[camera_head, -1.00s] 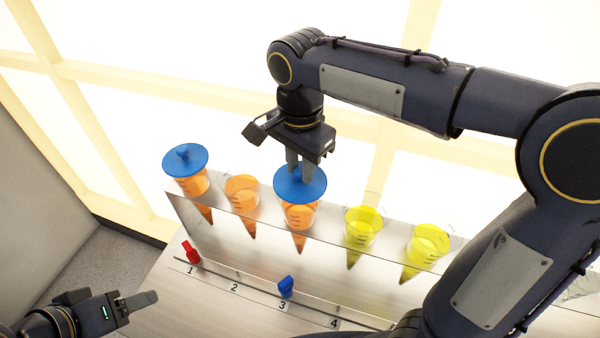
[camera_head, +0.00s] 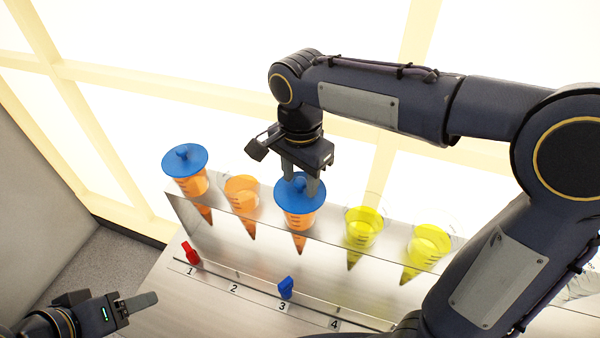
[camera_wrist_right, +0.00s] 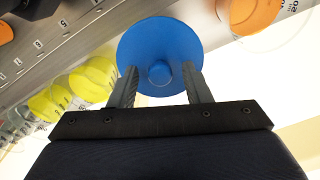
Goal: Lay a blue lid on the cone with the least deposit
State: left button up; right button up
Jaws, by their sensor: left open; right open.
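A blue lid (camera_head: 300,207) with a knob lies on the third cone from the left (camera_head: 299,222), which holds orange juice. The lid's disc and knob also show in the right wrist view (camera_wrist_right: 160,40). My right gripper (camera_head: 302,184) is open, with its fingers on either side of the knob. Another blue lid (camera_head: 185,161) covers the leftmost orange cone (camera_head: 194,184). The second orange cone (camera_head: 242,193) and two yellow cones (camera_head: 362,230) (camera_head: 428,244) are uncovered. Dark deposit shows in the cone tips. My left gripper (camera_head: 140,303) is open and empty at the lower left.
The cones stand in a tilted metal shelf (camera_head: 222,222). A numbered strip runs along its front, with a red marker (camera_head: 190,253) by 1 and a blue marker (camera_head: 286,288) by 3. A pale window frame is behind.

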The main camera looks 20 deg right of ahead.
aim_at(300, 181)
notch_tip(300, 181, up, 12)
jog(key=p, duration=0.1)
jog(key=shift+r, duration=0.15)
dwell(0.6)
